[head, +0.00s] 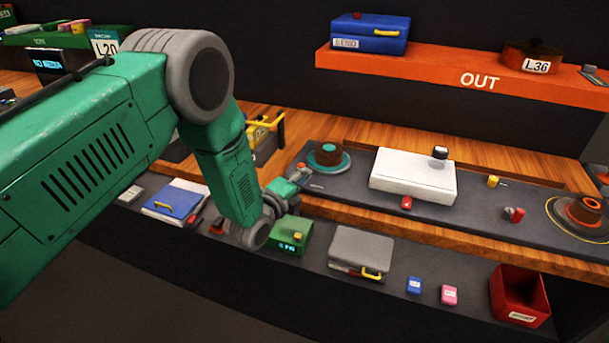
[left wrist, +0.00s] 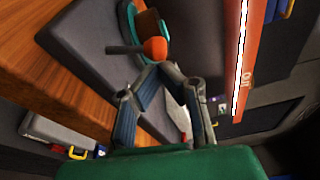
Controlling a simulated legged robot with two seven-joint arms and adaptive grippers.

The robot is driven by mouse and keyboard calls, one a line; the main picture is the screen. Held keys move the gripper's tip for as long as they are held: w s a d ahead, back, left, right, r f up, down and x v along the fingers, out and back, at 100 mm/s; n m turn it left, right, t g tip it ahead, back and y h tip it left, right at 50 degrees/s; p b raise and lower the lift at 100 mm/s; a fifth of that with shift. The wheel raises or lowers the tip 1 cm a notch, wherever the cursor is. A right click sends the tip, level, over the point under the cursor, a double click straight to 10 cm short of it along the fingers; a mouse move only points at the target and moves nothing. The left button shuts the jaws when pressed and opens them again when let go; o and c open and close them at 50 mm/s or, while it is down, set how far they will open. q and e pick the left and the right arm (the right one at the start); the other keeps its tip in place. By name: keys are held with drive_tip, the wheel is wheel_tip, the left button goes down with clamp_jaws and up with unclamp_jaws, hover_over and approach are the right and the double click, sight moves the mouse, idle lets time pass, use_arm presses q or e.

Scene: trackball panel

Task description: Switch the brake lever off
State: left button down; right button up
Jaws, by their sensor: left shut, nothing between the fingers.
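A small lever with a rounded orange-red knob (left wrist: 155,48) on a dark rod shows in the left wrist view, beside a round teal-rimmed part. I take it for the brake lever, but no readable label confirms this. In the head view a small red part (head: 302,167) stands beside the teal-rimmed disc (head: 328,157) on the grey panel. My left gripper (head: 291,187) is shut and empty, close to that part. Its fingertips (left wrist: 161,72) appear just below the knob in the wrist view; I cannot tell whether they touch it. My right gripper is not in view.
A white box (head: 412,177) and a brown dial (head: 584,210) are on the panel to the right. A green box (head: 290,236), a grey case (head: 361,250) and a red bin (head: 519,294) stand in front. The orange OUT shelf (head: 440,73) hangs behind.

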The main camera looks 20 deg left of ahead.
use_arm(q)
drive_tip(key=shift+a+r+n+b, duration=0.25)
drive_tip(key=shift+n+b, duration=0.15)
drive_tip(key=shift+n, duration=0.4)
drive_tip(key=shift+a+r+n+t, duration=0.1)
drive_tip(key=shift+a+n+t, duration=0.2)
drive_tip(key=shift+n, duration=0.2)
drive_tip(key=n, duration=0.1)
drive_tip(key=a+n+b, duration=0.1)
drive_tip(key=n+b, duration=0.1)
drive_tip(key=shift+a+r+n+t, duration=0.2)
drive_tip(key=shift+r+n+t, duration=0.1)
drive_tip(key=shift+t, duration=0.1)
